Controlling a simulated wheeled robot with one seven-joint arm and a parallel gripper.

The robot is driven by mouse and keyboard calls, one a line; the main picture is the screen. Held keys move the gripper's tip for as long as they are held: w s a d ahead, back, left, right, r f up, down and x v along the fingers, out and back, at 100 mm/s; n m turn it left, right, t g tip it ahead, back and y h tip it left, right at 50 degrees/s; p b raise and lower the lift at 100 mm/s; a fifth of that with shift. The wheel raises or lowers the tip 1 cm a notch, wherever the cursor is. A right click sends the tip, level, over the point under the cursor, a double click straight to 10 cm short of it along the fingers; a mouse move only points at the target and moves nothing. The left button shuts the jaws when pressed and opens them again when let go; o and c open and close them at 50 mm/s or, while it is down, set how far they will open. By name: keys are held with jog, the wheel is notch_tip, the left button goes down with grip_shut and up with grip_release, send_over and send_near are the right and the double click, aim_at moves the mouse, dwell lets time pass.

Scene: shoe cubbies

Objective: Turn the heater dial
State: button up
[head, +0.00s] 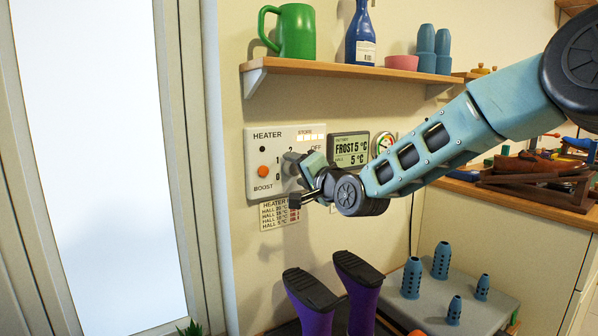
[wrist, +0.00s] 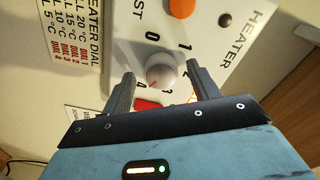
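The heater panel (head: 262,190) is a white plate on the wall with printed numbers, an orange button marked BOOST (head: 263,172) and a dark round spot. Its dial (wrist: 160,70) is a pale round knob, ringed by numbers such as 0, 1 and 4 in the wrist view. My gripper (head: 303,180) is at the panel, its fingers open on either side of the dial. In the wrist view a small gap seems to show between each finger and the knob. In the head view my gripper covers much of the dial.
A dial label (head: 275,215) hangs below.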

jog(key=v, duration=1.7)
jog(key=shift+s+p, duration=0.2)
jog(key=shift+p, duration=0.1)
jog(key=shift+d, duration=0.1)
